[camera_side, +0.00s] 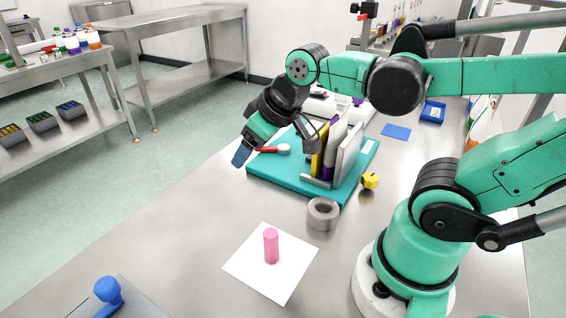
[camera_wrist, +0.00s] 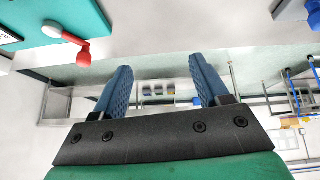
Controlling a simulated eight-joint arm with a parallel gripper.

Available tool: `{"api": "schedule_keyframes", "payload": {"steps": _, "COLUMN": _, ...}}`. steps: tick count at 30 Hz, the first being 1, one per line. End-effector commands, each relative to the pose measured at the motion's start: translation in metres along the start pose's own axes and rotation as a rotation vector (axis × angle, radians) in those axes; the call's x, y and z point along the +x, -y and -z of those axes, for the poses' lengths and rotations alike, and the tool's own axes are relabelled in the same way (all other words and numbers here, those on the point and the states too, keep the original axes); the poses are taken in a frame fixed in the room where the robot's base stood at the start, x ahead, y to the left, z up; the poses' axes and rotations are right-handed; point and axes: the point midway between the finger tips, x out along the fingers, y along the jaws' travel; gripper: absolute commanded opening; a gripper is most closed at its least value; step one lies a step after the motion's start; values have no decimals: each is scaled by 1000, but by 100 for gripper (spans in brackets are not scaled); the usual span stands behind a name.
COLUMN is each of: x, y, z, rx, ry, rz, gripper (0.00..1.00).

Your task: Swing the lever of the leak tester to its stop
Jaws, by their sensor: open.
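The lever is a red handle (camera_side: 266,150) on a white round hub (camera_side: 284,149), at the left edge of a teal base (camera_side: 358,178) in the side view. I take this base to be the leak tester. In the wrist view the red lever (camera_wrist: 72,38) shows at the upper left, its red end jutting off the teal plate (camera_wrist: 85,12). My gripper (camera_side: 240,155) is beside the lever's outer end, to its left, tilted downward. In the wrist view its two blue fingers (camera_wrist: 160,85) stand apart with nothing between them. The lever is outside the fingers; the side view cannot settle contact.
Upright yellow, purple and white panels (camera_side: 348,150) stand on the teal base. A grey ring (camera_side: 323,214), a yellow piece (camera_side: 370,181) and a pink cylinder (camera_side: 271,246) on a white sheet (camera_side: 245,266) are nearby. A blue knobbed object (camera_side: 108,290) sits front left. The metal tabletop between is clear.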

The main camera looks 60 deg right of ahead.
Motion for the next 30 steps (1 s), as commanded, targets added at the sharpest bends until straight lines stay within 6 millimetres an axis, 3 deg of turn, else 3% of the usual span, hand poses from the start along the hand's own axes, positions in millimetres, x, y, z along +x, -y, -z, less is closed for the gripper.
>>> {"api": "schedule_keyframes", "payload": {"steps": 7, "x": 12, "y": -48, "z": 50, "rx": -269, "ry": 191, "rz": -4, "gripper": 68}}
{"api": "schedule_keyframes", "payload": {"steps": 13, "x": 42, "y": -97, "z": 75, "rx": -496, "ry": 346, "rz": 69, "gripper": 68}}
{"api": "schedule_keyframes", "payload": {"steps": 21, "x": 90, "y": -156, "z": 74, "rx": -739, "ry": 480, "rz": 229, "gripper": 68}}
{"api": "schedule_keyframes", "payload": {"steps": 30, "x": 114, "y": -173, "z": 62, "rx": -820, "ry": 509, "rz": 299, "gripper": 68}}
